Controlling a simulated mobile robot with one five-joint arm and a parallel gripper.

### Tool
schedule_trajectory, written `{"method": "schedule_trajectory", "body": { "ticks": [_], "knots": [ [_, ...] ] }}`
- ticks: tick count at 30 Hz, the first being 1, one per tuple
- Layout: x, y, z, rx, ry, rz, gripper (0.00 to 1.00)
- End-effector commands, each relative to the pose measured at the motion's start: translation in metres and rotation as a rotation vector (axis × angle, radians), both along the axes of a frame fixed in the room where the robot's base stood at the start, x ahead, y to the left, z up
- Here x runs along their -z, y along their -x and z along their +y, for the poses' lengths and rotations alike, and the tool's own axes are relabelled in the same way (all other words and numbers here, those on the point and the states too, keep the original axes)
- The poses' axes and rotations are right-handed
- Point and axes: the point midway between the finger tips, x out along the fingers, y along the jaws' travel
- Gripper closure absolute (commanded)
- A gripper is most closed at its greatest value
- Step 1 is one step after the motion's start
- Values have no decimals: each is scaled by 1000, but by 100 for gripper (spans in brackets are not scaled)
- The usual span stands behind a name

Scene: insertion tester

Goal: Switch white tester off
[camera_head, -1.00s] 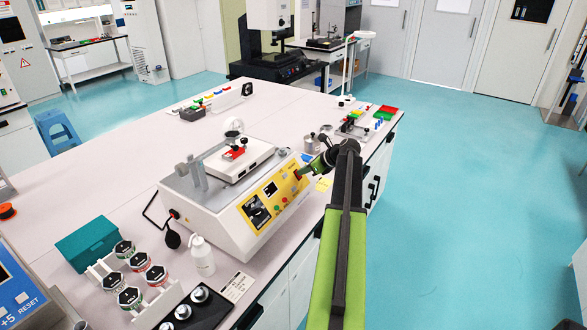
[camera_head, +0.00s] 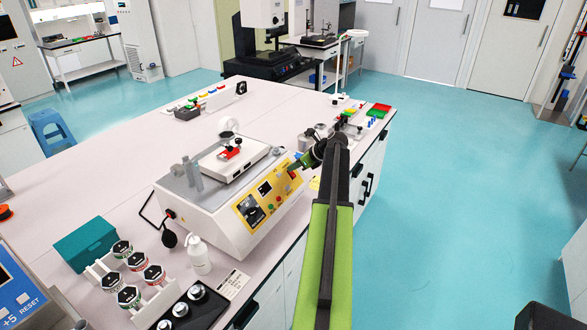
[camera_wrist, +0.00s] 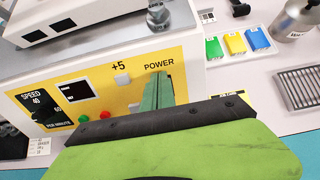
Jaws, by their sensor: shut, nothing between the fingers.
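The white tester (camera_head: 232,233) stands on the bench with a yellow front panel (camera_head: 256,206). The panel also shows in the wrist view (camera_wrist: 50,80), with a dark display, a speed dial, green and red buttons, a "+5" button and the label "POWER" (camera_wrist: 159,65). My gripper (camera_head: 297,166) is at the right end of this panel. In the wrist view its shut green fingers (camera_wrist: 158,78) point at the spot just below the POWER label. They hide most of the power switch, so its position cannot be read. Whether the fingertips touch it cannot be told.
A rack of black-capped jars (camera_head: 128,296) and a white pump bottle (camera_head: 199,256) stand left of the tester's front. Metal containers (camera_head: 308,138) and coloured trays (camera_head: 378,110) lie beyond my gripper. The bench's middle (camera_head: 130,180) is clear.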

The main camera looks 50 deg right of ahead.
Motion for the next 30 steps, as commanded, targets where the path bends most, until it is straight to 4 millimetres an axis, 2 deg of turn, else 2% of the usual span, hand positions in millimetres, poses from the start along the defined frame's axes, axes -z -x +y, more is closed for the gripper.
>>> {"method": "schedule_trajectory", "body": {
  "ticks": [5,11,15,21,25,30],
  "knots": [
    [-5,3,-1,1,1,1,100],
    [-38,17,1,-2,1,-1,100],
    [-64,43,-3,1,1,0,100],
    [-92,72,-5,-1,0,-1,100],
    [-101,82,-5,-2,1,-1,100],
    [-103,86,-5,-5,1,-1,100]
  ]
}}
